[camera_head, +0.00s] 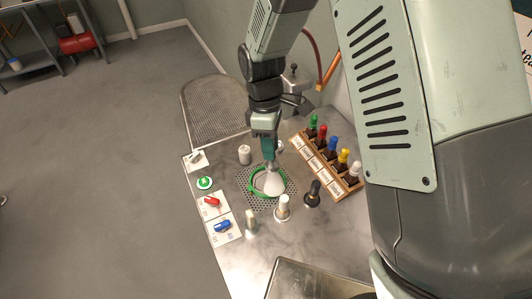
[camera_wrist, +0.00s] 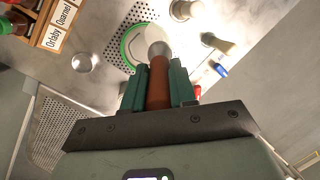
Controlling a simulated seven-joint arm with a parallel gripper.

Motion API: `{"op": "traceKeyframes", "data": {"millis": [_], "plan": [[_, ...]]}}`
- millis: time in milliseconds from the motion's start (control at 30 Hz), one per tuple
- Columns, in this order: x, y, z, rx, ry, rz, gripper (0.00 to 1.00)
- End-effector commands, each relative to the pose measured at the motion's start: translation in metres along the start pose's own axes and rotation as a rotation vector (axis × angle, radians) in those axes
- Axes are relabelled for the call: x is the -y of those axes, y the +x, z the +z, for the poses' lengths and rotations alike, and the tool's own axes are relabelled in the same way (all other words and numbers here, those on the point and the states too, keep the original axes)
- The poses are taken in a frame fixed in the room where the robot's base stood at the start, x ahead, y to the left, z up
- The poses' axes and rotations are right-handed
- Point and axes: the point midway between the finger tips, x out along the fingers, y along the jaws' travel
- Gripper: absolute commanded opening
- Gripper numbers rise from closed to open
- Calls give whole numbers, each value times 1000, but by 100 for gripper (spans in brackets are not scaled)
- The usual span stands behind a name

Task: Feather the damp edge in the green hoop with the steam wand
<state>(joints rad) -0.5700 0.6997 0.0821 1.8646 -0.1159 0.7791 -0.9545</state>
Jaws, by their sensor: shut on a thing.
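The green hoop (camera_head: 253,191) lies on a perforated plate on the bench in the head view. It also shows in the wrist view (camera_wrist: 124,48), partly hidden behind the wand. My gripper (camera_wrist: 157,88) is shut on the steam wand's brown handle (camera_wrist: 158,85). The wand's rounded, pale metallic head (camera_wrist: 157,42) points toward the hoop. In the head view my gripper (camera_head: 268,153) is above the hoop's far side. A whitish cone-shaped area (camera_head: 273,183) shows inside the hoop; I cannot tell whether it is steam or cloth. No damp edge can be made out.
A wooden rack (camera_head: 325,168) of bottles with coloured tops stands right of the hoop. A white cylinder (camera_head: 244,154), a white-topped post (camera_head: 283,207), a black-topped one (camera_head: 313,194) and a cream one (camera_head: 250,220) stand around it. Red (camera_head: 212,201) and blue (camera_head: 222,226) items lie on cards at left.

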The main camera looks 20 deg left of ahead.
Motion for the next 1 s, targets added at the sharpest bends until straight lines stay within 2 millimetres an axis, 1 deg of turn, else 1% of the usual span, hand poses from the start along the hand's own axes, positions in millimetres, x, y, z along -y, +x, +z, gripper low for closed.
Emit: {"op": "traceKeyframes", "data": {"millis": [67,167,400,600,800,1000], "plan": [[4,-2,3,1,0,-1,0],[4,4,3,2,0,-3,0],[0,29,-1,2,0,-3,0],[-3,46,-3,2,0,-3,0],[-5,54,-4,1,0,-1,0],[-5,54,-4,1,0,0,0]]}}
